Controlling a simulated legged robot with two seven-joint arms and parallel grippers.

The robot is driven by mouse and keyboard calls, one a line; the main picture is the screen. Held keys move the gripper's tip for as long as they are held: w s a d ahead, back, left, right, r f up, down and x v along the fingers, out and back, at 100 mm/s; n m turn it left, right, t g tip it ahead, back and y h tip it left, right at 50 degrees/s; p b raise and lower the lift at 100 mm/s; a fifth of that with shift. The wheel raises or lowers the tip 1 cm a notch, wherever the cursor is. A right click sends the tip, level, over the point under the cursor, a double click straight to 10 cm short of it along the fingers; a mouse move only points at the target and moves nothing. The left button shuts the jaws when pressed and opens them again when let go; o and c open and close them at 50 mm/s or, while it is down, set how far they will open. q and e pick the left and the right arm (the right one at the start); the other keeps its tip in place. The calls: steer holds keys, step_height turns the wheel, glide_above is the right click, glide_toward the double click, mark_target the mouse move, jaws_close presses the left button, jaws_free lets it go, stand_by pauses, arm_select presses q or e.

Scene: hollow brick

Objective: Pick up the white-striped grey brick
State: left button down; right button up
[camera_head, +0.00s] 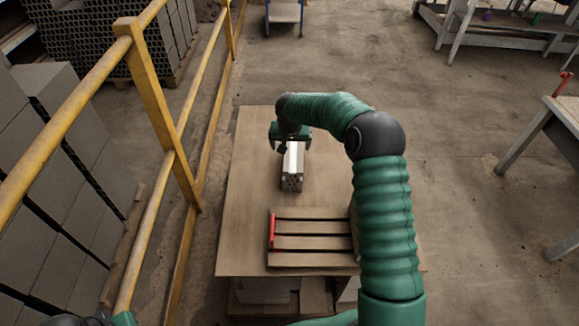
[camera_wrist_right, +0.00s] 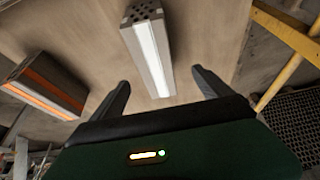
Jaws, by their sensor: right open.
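The white-striped grey brick (camera_head: 292,168) lies on the wooden table, its long side running away from me and its holed end facing me. In the right wrist view the brick (camera_wrist_right: 147,50) shows its white stripe, with one end between the finger lines. My right gripper (camera_head: 290,142) is at the brick's far end in the head view. It is open, and in the wrist view the two fingers (camera_wrist_right: 160,80) stand apart on either side with gaps to the brick. My left gripper is out of view; only a bit of arm shows at the bottom left.
An orange-striped brick (camera_wrist_right: 43,88) shows in the wrist view; my arm probably hides it in the head view. A slatted wooden pallet (camera_head: 310,242) with a red item (camera_head: 272,231) is at the table's (camera_head: 245,190) near side. A yellow railing (camera_head: 155,90) stands left.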

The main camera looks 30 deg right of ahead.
mark_target(297, 152)
steer(key=d+f, duration=0.1)
steer(key=f, duration=0.1)
steer(key=w+d+f+b, duration=0.1)
steer(key=f, duration=0.1)
steer(key=d+f, duration=0.1)
steer(key=f, duration=0.2)
steer(key=shift+w+d, duration=0.35)
steer(key=shift+d, duration=0.05)
steer(key=f, duration=0.1)
steer(key=a+f+b, duration=0.1)
steer(key=w+f+b, duration=0.1)
steer(key=shift+a+f, duration=0.15)
steer(key=shift+w+f, duration=0.1)
steer(key=shift+f, duration=0.1)
steer(key=shift+d, duration=0.3)
steer(key=shift+d+f, duration=0.15)
steer(key=shift+d, duration=0.1)
steer(key=c, duration=0.5)
steer(key=shift+a, duration=0.3)
steer(key=c, duration=0.9)
steer(key=shift+d, duration=0.2)
jaws_close()
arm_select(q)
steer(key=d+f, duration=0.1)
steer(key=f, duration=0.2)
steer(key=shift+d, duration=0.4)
arm_select(e)
steer(key=shift+w+r, duration=0.1)
steer(key=shift+r, duration=0.15)
